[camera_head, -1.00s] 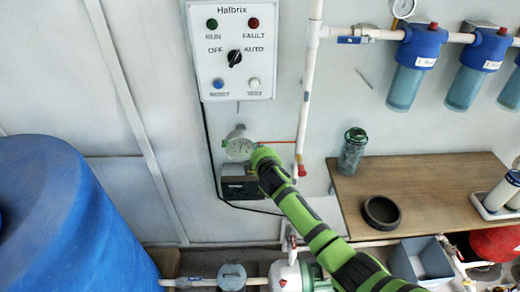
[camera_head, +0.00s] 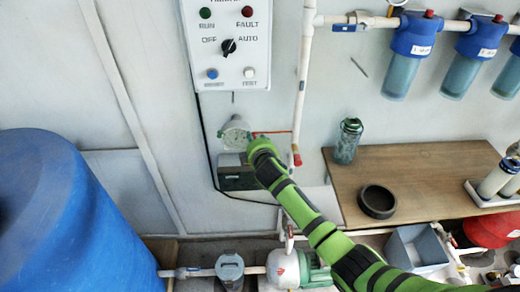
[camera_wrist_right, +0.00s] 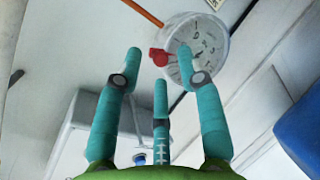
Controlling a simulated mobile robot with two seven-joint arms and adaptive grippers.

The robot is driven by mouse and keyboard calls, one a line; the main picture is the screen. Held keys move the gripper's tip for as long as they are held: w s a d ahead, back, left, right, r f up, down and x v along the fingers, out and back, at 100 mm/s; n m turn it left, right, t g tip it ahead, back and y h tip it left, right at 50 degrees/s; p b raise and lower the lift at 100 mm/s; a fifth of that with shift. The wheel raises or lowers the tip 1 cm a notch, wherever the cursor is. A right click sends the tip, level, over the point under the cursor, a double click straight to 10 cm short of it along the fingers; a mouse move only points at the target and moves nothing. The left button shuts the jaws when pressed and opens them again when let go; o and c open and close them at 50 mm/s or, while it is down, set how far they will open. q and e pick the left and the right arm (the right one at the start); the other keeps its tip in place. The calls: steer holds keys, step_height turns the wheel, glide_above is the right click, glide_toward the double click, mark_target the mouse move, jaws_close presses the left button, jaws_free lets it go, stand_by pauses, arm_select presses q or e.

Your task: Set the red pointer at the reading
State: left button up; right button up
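A round, white-faced gauge (camera_head: 235,132) is on the wall below the control box. In the right wrist view the gauge (camera_wrist_right: 206,42) shows its dial and dark needle, with a red pointer (camera_wrist_right: 160,57) at its left rim. My right gripper (camera_head: 261,146) is just right of and below the gauge in the head view. In the wrist view its teal fingers (camera_wrist_right: 159,51) are spread, with the red pointer seen between the two outer fingertips. The right-hand fingertip overlaps the dial's edge. I cannot tell whether a finger touches the pointer. My left gripper is not in view.
A dark box (camera_head: 237,172) is just below the gauge. A thin orange-red rod (camera_head: 272,132) runs right from it towards the white vertical pipe (camera_head: 303,80). The control box (camera_head: 227,50) is above. A wooden bench (camera_head: 425,175) is right, a blue tank (camera_head: 75,215) left.

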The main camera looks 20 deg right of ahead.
steer(key=v, duration=1.1)
steer(key=shift+d, duration=0.1)
